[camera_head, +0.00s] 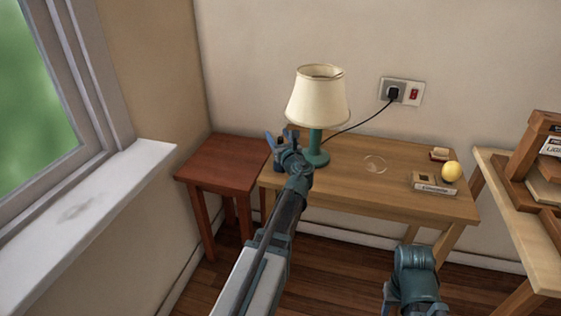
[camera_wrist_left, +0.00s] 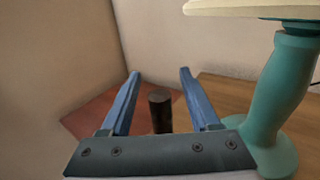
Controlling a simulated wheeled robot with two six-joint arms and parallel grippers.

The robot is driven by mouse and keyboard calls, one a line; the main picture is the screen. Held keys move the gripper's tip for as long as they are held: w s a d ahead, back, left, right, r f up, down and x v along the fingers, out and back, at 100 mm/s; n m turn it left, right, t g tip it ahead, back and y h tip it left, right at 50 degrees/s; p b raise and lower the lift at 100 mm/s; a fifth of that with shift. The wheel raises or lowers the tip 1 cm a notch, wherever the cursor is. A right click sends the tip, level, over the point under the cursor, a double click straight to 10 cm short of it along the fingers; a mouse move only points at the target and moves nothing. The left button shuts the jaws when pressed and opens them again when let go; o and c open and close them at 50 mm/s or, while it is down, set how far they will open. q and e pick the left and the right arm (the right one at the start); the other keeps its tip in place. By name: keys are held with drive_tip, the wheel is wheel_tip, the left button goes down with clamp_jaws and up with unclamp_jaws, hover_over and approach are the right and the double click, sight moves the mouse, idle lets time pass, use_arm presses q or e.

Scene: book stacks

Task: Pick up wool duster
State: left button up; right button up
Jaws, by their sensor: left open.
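My left gripper (camera_head: 279,138) is beside the lamp, over the gap between the red side table and the wooden table. In the left wrist view its two blue fingers (camera_wrist_left: 160,73) are spread apart. A dark brown upright cylinder (camera_wrist_left: 160,108) stands between the fingers in that view, with space on both sides. It may be the wool duster's handle, but no wool shows, so I cannot tell. In the head view the gripper and arm largely cover that spot. My right arm shows at the lower right, without its gripper.
A cream-shaded lamp with a teal base (camera_head: 316,152) stands close right of my left gripper, its cord running to a wall socket (camera_head: 401,92). The wooden table (camera_head: 350,185) holds a clear disc, small boxes and a yellow ball (camera_head: 452,172). The red side table (camera_head: 225,160) is left.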

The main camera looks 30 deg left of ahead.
use_arm(q)
clamp_jaws()
idle(0.3)
idle(0.3)
drive_tip(key=s+d+r+p, duration=0.5)
drive_tip(key=s+d, duration=0.4)
drive_tip(key=d, duration=0.4)
drive_tip(key=shift+s, duration=0.1)
idle(0.4)
